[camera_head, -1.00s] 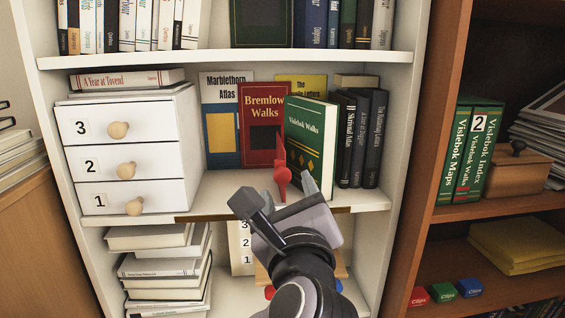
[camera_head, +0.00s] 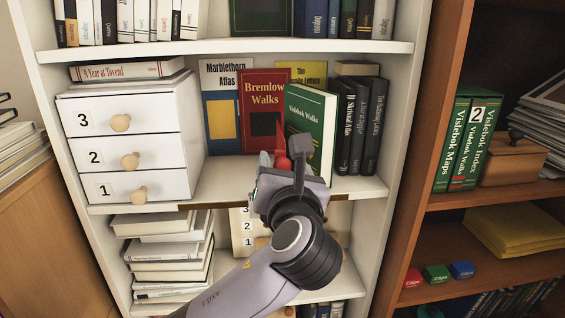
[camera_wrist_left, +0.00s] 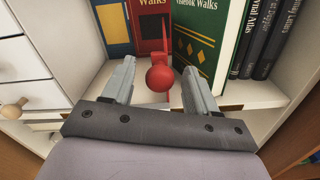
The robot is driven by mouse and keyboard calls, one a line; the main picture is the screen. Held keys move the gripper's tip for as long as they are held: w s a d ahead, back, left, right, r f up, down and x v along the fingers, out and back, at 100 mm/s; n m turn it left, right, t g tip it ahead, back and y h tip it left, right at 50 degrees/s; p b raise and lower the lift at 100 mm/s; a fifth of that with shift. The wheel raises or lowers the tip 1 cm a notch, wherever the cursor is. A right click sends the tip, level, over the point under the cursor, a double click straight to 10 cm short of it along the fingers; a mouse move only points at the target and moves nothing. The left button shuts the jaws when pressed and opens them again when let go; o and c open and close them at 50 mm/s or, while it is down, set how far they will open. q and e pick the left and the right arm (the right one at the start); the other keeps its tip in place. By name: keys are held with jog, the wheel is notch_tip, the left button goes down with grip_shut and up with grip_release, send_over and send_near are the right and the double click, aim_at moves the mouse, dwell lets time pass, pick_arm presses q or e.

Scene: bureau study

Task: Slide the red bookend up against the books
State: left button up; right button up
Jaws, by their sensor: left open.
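The red bookend (camera_head: 281,149) stands on the middle shelf, left of the green book "Vislebok Walks" (camera_head: 311,118). In the left wrist view the bookend's round red knob (camera_wrist_left: 160,78) faces me, its upright plate behind. A narrow gap shows between plate and green book; whether they touch lower down is hidden. Black books (camera_head: 362,130) stand right of the green book. My left gripper (camera_head: 282,158) is open at the shelf's front, one finger each side of the knob; it also shows in the left wrist view (camera_wrist_left: 159,72). My right gripper is not in view.
A white drawer unit (camera_head: 130,145) stands left on the same shelf. "Bremlow Walks" (camera_head: 264,95) and "Marblethorn Atlas" (camera_head: 220,120) stand behind the bookend. Bare shelf (camera_head: 225,180) lies between drawers and bookend. The shelf above limits height.

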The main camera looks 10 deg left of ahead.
pick_arm(q)
jog(key=shift+w+a, duration=0.15)
jog(key=shift+w, duration=0.3)
